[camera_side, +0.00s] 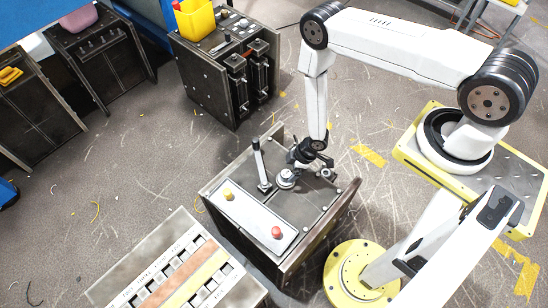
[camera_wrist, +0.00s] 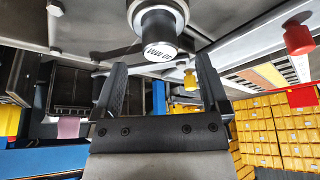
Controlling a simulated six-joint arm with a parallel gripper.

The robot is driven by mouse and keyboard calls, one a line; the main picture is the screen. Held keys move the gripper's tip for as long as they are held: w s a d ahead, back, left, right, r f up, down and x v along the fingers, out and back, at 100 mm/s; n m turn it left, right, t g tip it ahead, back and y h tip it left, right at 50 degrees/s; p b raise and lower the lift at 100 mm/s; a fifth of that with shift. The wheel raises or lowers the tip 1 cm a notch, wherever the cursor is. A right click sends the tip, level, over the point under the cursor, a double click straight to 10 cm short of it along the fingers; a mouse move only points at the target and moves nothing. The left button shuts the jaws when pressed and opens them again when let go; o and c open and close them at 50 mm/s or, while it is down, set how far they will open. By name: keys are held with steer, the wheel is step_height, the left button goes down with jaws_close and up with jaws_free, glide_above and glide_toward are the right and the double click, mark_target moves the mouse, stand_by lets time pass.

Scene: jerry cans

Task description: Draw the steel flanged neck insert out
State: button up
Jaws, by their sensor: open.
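The steel flanged neck insert (camera_side: 287,177) stands on top of the dark metal work stand (camera_side: 314,222) in the side view. In the wrist view the insert (camera_wrist: 158,28) shows a bright flange, a darker round body and a pale end face with dark marks. My gripper (camera_wrist: 160,63) is open, its two black fingers spread to either side of the insert's end face. I cannot tell whether either finger touches it. In the side view my gripper (camera_side: 304,157) is just behind and to the right of the insert, partly hidden by its own wrist.
A grey upright post (camera_side: 259,163) stands close left of the insert. A pale panel with a yellow knob (camera_side: 227,194) and a red knob (camera_side: 276,232) lies in front. A labelled rack (camera_side: 180,268) is at the front left. Open floor lies left of the stand.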

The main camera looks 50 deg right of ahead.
mark_target(285, 173)
steer(key=shift+x, duration=2.3)
jaws_close()
steer(key=c, duration=0.8)
jaws_free()
jaws_close()
steer(key=shift+r, duration=0.75)
steer(key=shift+r, duration=2.25)
